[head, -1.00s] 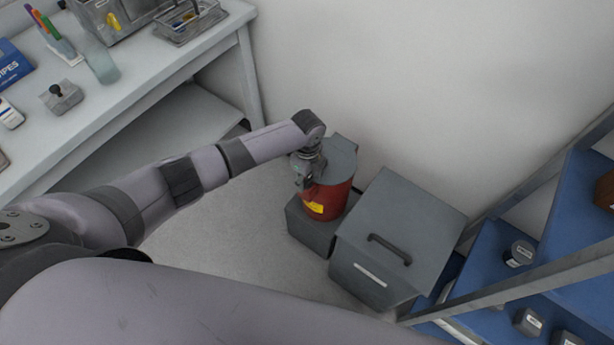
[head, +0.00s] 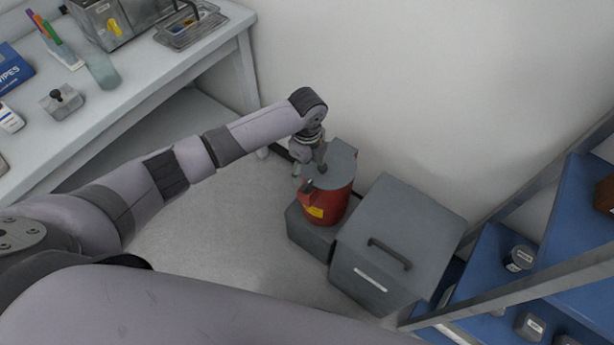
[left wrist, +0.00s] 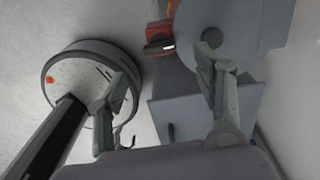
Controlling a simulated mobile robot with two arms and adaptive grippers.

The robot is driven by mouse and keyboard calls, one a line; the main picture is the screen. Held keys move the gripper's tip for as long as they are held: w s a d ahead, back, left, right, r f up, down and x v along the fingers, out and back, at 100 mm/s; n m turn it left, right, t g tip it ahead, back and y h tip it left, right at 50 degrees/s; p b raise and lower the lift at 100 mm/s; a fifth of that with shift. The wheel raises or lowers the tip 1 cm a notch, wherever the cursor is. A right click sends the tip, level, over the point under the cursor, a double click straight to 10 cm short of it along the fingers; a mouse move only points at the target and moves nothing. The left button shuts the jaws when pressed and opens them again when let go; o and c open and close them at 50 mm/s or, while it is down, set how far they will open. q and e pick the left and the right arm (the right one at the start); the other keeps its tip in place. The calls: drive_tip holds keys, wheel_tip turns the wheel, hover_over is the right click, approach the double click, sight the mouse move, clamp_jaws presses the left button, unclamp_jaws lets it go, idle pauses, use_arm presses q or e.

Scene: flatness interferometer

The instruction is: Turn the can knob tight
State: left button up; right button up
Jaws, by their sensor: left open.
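A red can (head: 337,205) with a grey lid (head: 338,160) and a yellow label stands upright on a low grey block. The can knob (head: 306,190), red and dark, sticks out from the can's near left side below the lid. It also shows in the left wrist view (left wrist: 159,40), between my fingers in the picture. My left gripper (head: 310,167) is open and empty, above the left edge of the lid. In the left wrist view the left gripper's (left wrist: 163,68) fingers are wide apart, one overlapping the lid. My right gripper is not in view.
A grey bin (head: 397,230) with a handled lid stands right beside the can. The wall is close behind. Blue shelves (head: 480,260) with small containers stand at right. A white bench (head: 130,75) with lab items is at upper left. Open floor (head: 220,220) lies left of the can.

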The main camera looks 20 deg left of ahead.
use_arm(q)
drive_tip(key=shift+r, duration=2.05)
